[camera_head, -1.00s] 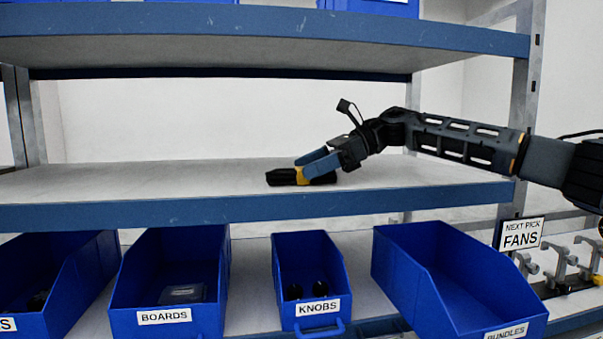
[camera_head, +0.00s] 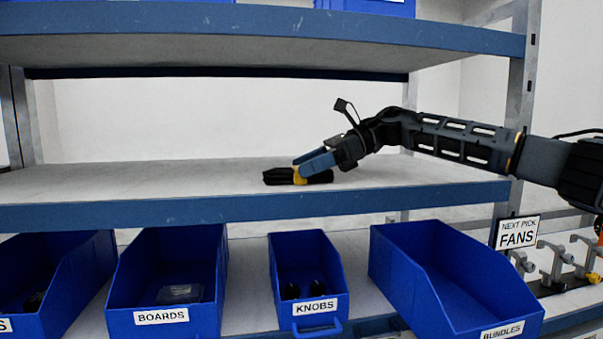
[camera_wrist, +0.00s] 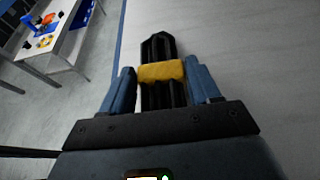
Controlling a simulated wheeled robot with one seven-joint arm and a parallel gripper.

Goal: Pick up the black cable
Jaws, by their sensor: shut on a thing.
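The black cable (camera_head: 279,177) is a folded bundle with a yellow band around its middle. It lies on the bare middle shelf in the head view. In the wrist view the bundle (camera_wrist: 157,47) runs lengthwise between the fingers, with the yellow band at the fingertips. My gripper (camera_head: 301,170) reaches in from the right with its blue fingers angled down at the band. In the wrist view my gripper (camera_wrist: 161,75) is shut on the bundle, one finger on each side. The bundle appears to rest on the shelf; a small gap beneath it cannot be ruled out.
The middle shelf (camera_head: 130,185) is otherwise clear, with an upper shelf (camera_head: 230,50) above it. Below stand blue bins labelled boards (camera_head: 122,295), knobs (camera_head: 276,265) and bundles (camera_head: 410,290). A sign reading "next pick fans" (camera_head: 517,232) stands at the right.

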